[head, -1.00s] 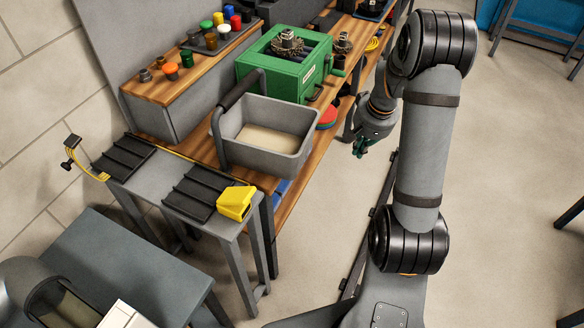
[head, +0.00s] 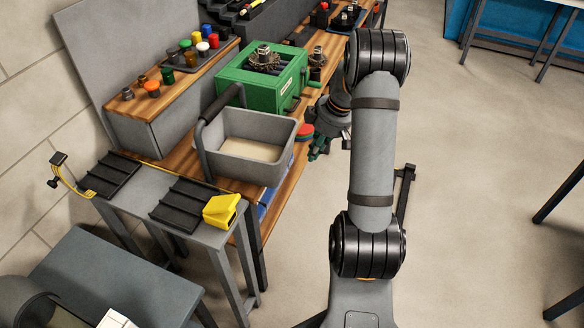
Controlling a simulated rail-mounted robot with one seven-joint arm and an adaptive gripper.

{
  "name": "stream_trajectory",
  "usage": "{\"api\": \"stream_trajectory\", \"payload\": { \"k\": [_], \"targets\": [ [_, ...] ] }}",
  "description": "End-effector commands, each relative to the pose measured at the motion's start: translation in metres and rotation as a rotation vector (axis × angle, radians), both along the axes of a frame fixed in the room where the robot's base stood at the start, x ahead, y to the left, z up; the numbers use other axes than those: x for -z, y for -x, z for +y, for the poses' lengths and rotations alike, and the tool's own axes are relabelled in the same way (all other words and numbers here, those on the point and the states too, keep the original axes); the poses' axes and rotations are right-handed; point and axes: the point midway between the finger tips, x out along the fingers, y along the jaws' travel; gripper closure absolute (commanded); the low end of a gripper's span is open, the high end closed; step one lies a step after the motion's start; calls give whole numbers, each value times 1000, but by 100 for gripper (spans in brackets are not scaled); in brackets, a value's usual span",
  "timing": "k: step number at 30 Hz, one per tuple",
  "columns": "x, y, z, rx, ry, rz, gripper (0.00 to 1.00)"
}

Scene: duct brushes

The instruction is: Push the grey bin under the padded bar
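The grey bin (head: 284,153), an open rectangular tub with a pale inside bottom, sits at the near end of the wooden bench. My gripper (head: 316,152), with green fingertips, is to the right of the bin, beside the bench edge. It looks apart from the bin. The fingers are small and partly hidden, so their opening does not show clearly.
A green machine box (head: 287,93) stands just behind the bin. A yellow block (head: 221,211) and black ribbed pads (head: 182,202) lie on the grey stand in front.

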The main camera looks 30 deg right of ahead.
Motion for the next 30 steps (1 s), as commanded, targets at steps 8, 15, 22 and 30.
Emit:
{"api": "stream_trajectory", "payload": {
  "k": [8,15,22,30],
  "targets": [
    [48,-9,11,0,-3,8,100],
    [89,-22,21,-2,0,5,100],
    [86,-45,38,1,1,2,100],
    [89,-51,43,3,1,2,100]
  ]
}}
